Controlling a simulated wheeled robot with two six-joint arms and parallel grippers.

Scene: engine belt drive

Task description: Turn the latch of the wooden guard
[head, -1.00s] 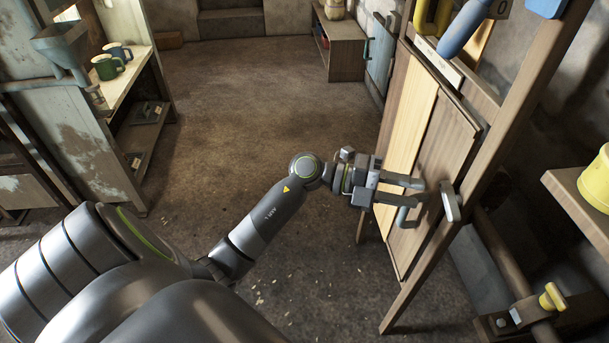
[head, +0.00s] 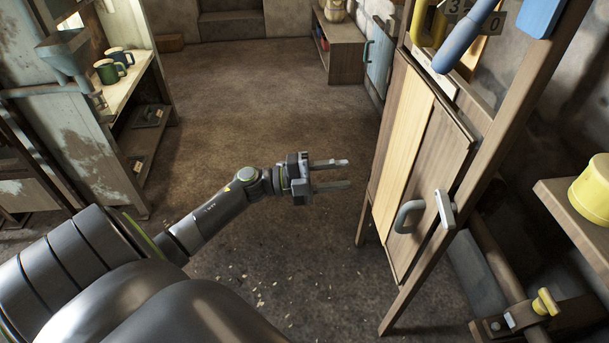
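The wooden guard (head: 405,150) is a panel of light and brown planks in a wooden frame on the right. It looks closed. Its grey handle (head: 403,217) sticks out near the lower right. The light grey latch (head: 445,209) sits just right of the handle at the frame post, standing near upright with a slight tilt. My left gripper (head: 342,174) is open and empty, left of the guard and clear of handle and latch. My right gripper is not in view.
A shelf with a yellow pot (head: 594,186) stands at the right. A pipe with a yellow valve handle (head: 546,302) is low right. Blue and yellow handles hang above the guard. A shelf unit with green and blue mugs (head: 110,70) is at the left. The floor between is clear.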

